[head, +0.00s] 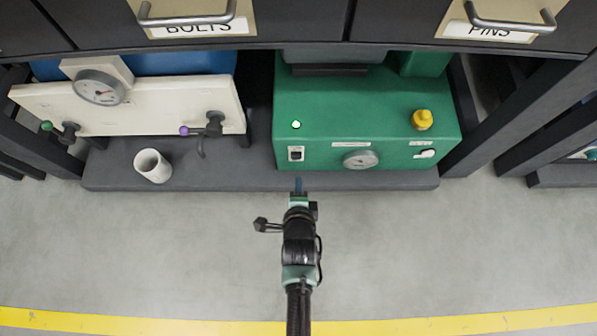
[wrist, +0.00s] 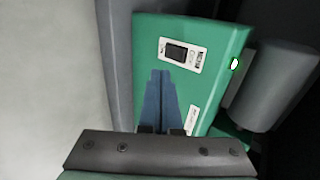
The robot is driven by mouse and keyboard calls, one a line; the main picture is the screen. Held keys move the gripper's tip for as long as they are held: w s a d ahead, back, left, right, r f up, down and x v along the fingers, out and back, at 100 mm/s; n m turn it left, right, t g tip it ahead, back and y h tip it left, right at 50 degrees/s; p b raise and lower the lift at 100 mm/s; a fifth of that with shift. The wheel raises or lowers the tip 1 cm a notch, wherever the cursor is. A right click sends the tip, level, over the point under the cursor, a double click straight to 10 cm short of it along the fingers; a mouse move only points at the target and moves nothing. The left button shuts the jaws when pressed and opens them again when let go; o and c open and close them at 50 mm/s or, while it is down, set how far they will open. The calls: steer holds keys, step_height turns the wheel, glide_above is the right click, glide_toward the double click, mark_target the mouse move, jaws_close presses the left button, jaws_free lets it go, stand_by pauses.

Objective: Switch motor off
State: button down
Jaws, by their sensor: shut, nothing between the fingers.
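The green motor unit (head: 370,120) sits on a low dark shelf. Its front panel carries a small black rocker switch on a white plate (head: 296,154) at the left, a round gauge (head: 361,159) in the middle and a white knob or lever (head: 425,154) at the right. A green lamp (head: 296,125) on top glows. My gripper (head: 298,182) is just in front of the unit, a little below the switch in the head view. In the wrist view its blue fingers (wrist: 158,85) are together and empty, pointing at the panel near the switch (wrist: 178,51). Contact cannot be told.
A yellow knob (head: 422,119) stands on the unit's top. To the left are a cream panel (head: 150,105) with a gauge and valves, and a white cup (head: 152,166). Drawers (head: 300,25) overhang above. The grey floor (head: 430,250) in front is clear.

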mark_target(298, 157)
steer(key=w+b, duration=0.1)
steer(key=w+f+b, duration=0.1)
steer(key=w, duration=0.1)
steer(key=w+f+b, duration=0.1)
steer(key=w, duration=0.1)
steer(key=shift+w, duration=0.15)
steer(key=shift+w+r, duration=0.1)
steer(key=shift+w, duration=0.2)
steer(key=shift+w+r+b, duration=0.15)
steer(key=shift+w+b, duration=0.15)
steer(key=shift+r, duration=0.1)
